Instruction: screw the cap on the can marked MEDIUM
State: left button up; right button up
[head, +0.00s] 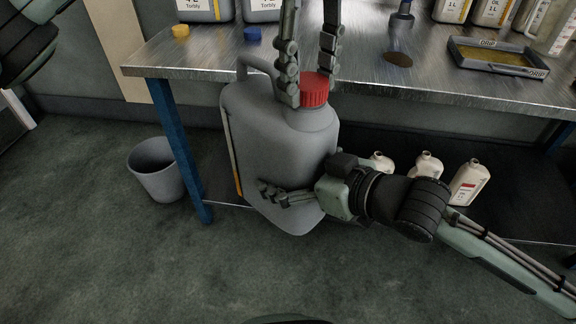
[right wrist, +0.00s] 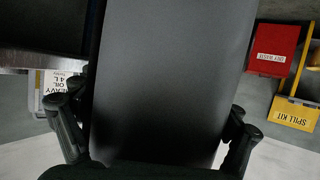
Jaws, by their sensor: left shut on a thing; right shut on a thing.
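A large grey can (head: 275,135) with a handle at its upper left is held in front of the bench's front edge, slightly tilted in the head view. Its label side is turned away, with only a thin edge showing, so I cannot read its marking. A red cap (head: 316,92) sits at the can's neck; its thread is hidden. My left gripper (head: 309,88) comes down from above and is shut on the red cap, one finger on each side. My right gripper (right wrist: 157,108) is shut around the can's body, which fills the middle of the right wrist view.
The metal bench (head: 190,62) carries a yellow cap (head: 180,31), a blue cap (head: 252,34), labelled cans at the back and a drip tray (head: 497,55). White bottles (head: 469,182) stand on the lower shelf. A grey bin (head: 157,169) stands on the floor, left.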

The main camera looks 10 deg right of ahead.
pick_arm(q)
jog(key=shift+w+m, duration=0.1)
jog(key=shift+m, duration=0.9)
jog(key=o, duration=1.3)
jog(key=shift+r, duration=2.3)
jog(key=shift+c, duration=0.4)
jog(key=n, duration=0.2)
jog(key=shift+r+n, duration=0.35)
jog(key=shift+n, duration=0.05)
jog(key=n, duration=0.2)
jog(key=r+n, duration=0.1)
jog(key=n, duration=0.3)
jog(key=r+n, duration=0.1)
jog(key=n, duration=0.4)
jog(key=shift+r+n, duration=0.4)
